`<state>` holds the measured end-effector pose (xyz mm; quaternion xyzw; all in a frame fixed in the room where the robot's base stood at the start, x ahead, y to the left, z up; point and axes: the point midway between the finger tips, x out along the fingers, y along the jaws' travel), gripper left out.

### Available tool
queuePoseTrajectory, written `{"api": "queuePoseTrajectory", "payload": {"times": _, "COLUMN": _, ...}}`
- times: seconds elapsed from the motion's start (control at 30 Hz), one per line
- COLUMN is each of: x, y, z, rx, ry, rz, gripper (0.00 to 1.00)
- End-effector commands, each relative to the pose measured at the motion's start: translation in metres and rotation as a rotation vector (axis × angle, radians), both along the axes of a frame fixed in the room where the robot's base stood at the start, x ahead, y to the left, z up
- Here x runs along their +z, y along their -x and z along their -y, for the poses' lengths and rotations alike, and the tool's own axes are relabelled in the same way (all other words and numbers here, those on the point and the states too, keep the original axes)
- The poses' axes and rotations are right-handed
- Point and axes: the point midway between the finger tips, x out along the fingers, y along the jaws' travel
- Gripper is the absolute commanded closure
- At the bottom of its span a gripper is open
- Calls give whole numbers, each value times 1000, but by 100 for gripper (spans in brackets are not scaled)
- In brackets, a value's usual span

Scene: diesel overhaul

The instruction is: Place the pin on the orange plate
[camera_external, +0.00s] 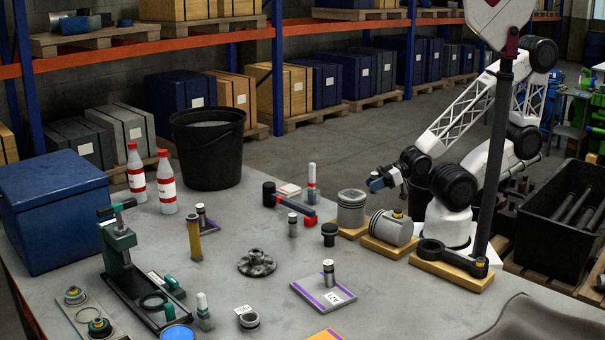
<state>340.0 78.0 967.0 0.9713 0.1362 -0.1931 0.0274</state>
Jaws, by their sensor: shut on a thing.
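My gripper (377,182) is at the right of the middle, raised above the bench behind the piston blocks. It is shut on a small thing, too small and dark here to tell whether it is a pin. A grey metal pin-like cylinder (328,272) stands upright on a purple-edged plate (308,291) at the front middle. Another short grey cylinder (292,225) stands on the bare bench farther back. The orange plate (327,335) shows only in part at the bottom edge of the picture. My gripper is well behind and to the right of these plates.
Pistons (351,209) on wooden blocks and a connecting rod (450,256) stand near my arm. A red-black hammer (290,205), dark flange (256,263), brass tube (194,238) and green press (121,255) are on the bench. A dark cloth (545,322) covers the front right.

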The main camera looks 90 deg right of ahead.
Motion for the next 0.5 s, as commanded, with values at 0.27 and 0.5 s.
{"api": "queuePoseTrajectory", "payload": {"times": 0.27, "x": 0, "y": -2, "z": -1, "rx": 1, "ry": 0, "rz": -1, "gripper": 100}}
{"api": "queuePoseTrajectory", "payload": {"times": 0.5, "x": 0, "y": -8, "z": -2, "rx": 1, "ry": -1, "rz": -2, "gripper": 100}}
